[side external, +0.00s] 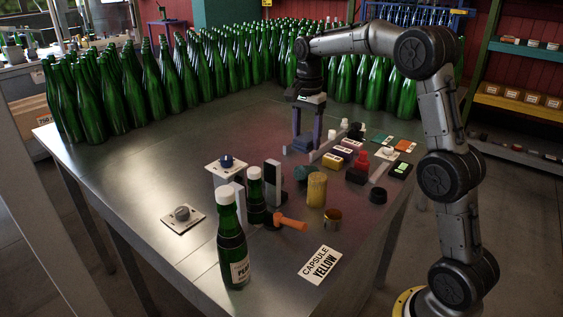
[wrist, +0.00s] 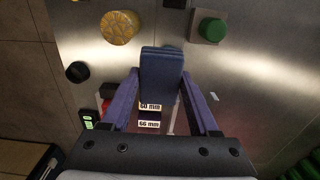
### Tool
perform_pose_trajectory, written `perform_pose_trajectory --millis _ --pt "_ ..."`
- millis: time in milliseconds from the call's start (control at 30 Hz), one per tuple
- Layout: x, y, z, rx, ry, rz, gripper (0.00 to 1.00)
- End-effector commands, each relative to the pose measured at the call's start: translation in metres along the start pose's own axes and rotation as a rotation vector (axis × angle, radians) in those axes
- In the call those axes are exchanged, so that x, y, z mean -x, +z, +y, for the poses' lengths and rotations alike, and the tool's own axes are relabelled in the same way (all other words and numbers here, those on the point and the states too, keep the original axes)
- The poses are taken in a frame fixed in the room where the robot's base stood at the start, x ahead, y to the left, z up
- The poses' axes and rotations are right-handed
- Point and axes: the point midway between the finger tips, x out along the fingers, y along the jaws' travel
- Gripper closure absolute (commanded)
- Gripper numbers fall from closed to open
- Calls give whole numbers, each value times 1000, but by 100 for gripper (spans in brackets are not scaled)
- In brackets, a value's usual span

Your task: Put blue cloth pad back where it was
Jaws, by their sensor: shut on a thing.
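My gripper (side external: 307,140) points down over the right-middle part of the steel table, above the row of small blocks. In the wrist view its two blue-purple fingers (wrist: 161,88) close from left and right on the blue cloth pad (wrist: 162,70).
A yellow cylinder (side external: 316,190), gold cup (side external: 333,218), red-topped item (side external: 360,160) and black cap (side external: 377,195) stand close by. Many green bottles line the back. The table's left side is mostly clear.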

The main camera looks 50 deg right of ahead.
Motion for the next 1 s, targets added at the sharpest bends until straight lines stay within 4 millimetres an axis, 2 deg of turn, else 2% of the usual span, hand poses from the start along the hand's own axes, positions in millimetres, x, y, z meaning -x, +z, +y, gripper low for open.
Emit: perform_pose_trajectory --millis 100,367,533,700,867,1000 --pt "-12 -8 -23 1 2 -1 91" --pt "-33 -23 -68 1 1 0 91" --pt "-64 -31 -91 1 3 -1 91" --pt "-81 -36 -105 1 0 0 91" --pt "-87 -38 -110 1 0 0 91" --pt "-99 -39 -113 1 3 -1 91"
